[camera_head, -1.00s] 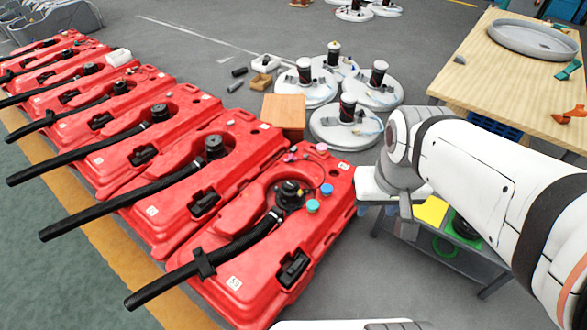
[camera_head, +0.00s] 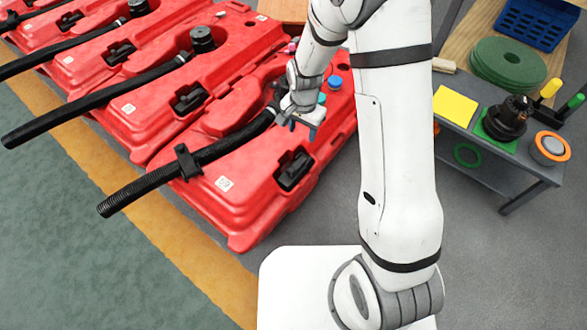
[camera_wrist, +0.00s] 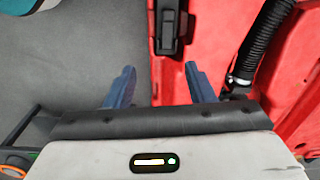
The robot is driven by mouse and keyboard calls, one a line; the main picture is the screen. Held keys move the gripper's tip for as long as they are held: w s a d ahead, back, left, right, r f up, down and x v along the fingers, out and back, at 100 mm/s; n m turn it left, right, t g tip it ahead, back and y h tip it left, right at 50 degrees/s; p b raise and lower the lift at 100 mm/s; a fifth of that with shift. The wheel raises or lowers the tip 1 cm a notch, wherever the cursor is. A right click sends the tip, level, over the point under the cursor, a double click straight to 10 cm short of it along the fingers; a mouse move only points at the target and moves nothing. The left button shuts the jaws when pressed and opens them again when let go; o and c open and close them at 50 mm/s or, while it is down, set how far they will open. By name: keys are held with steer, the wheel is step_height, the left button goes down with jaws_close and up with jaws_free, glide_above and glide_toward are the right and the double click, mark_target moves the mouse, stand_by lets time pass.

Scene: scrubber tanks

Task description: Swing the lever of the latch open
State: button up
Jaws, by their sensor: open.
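The latch (camera_head: 293,170) is a black block set in the front end of the nearest red tank (camera_head: 215,205). In the wrist view, the latch (camera_wrist: 170,30) lies beyond the fingertips, near the top edge, on the red tank wall. My gripper (camera_head: 303,130) is above that tank, just behind the latch in the head view. In the wrist view, its two blue fingers (camera_wrist: 159,70) are spread apart with nothing between them. They look apart from the latch. I cannot make out the lever as a separate part.
A ribbed black hose (camera_head: 190,163) runs along the tank beside the latch; it also shows in the wrist view (camera_wrist: 262,40). Blue (camera_head: 335,82) and teal caps sit near my gripper. A grey bench (camera_head: 470,135) with tools stands at right. Open floor lies between.

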steer(key=m+b, duration=0.1)
steer(key=b, duration=0.2)
glide_above(293, 167)
step_height(293, 167, down, 12)
steer(key=shift+f, duration=0.15)
step_height(293, 167, down, 8)
steer(key=b, duration=0.3)
steer(key=shift+r, duration=0.25)
steer(key=shift+c, duration=0.2)
jaws_close()
